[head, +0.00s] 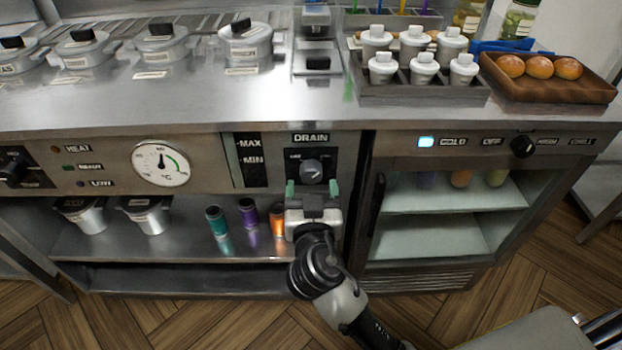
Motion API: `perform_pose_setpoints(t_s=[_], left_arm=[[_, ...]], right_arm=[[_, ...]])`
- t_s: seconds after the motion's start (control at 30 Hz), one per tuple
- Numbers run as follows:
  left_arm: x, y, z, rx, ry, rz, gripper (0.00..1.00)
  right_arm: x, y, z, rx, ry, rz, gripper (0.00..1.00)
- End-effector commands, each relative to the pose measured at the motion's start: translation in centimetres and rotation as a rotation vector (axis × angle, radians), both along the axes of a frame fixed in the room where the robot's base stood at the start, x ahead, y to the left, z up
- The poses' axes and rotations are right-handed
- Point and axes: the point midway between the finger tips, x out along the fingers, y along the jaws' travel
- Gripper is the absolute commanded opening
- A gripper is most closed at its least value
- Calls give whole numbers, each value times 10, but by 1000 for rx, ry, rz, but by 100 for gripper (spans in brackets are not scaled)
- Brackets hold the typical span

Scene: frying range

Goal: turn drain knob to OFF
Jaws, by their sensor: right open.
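The drain knob (312,171) is a dark round knob with a light pointer on a small dark plate under the DRAIN label (311,138), on the steel front panel. Small lettering beside it is too small to read surely, and I cannot tell its exact setting. My right gripper (312,187) is in front of the panel just below the knob. Its two greenish fingertips are apart, one to each side of the knob's lower part. I cannot tell whether they touch it. My left gripper is not in view.
A MAX/MIN level window (251,160) and a dial gauge (161,163) are left of the knob. Lidded pots (161,45) stand on the counter.

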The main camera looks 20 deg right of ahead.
Motion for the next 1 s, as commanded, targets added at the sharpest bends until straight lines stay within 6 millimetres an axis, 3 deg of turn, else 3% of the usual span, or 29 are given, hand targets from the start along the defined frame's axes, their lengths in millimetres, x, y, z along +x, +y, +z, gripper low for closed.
perform_pose_setpoints(t_s=[0.2,0.53,0.87,1.0], left_arm=[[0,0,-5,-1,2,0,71],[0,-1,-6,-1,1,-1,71],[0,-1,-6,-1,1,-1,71],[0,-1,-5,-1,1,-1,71]], right_arm=[[23,-7,0,-2,1,0,71],[26,-8,-1,-1,1,0,71],[26,-7,-1,-1,1,0,22],[26,-7,-1,-5,2,0,22]])
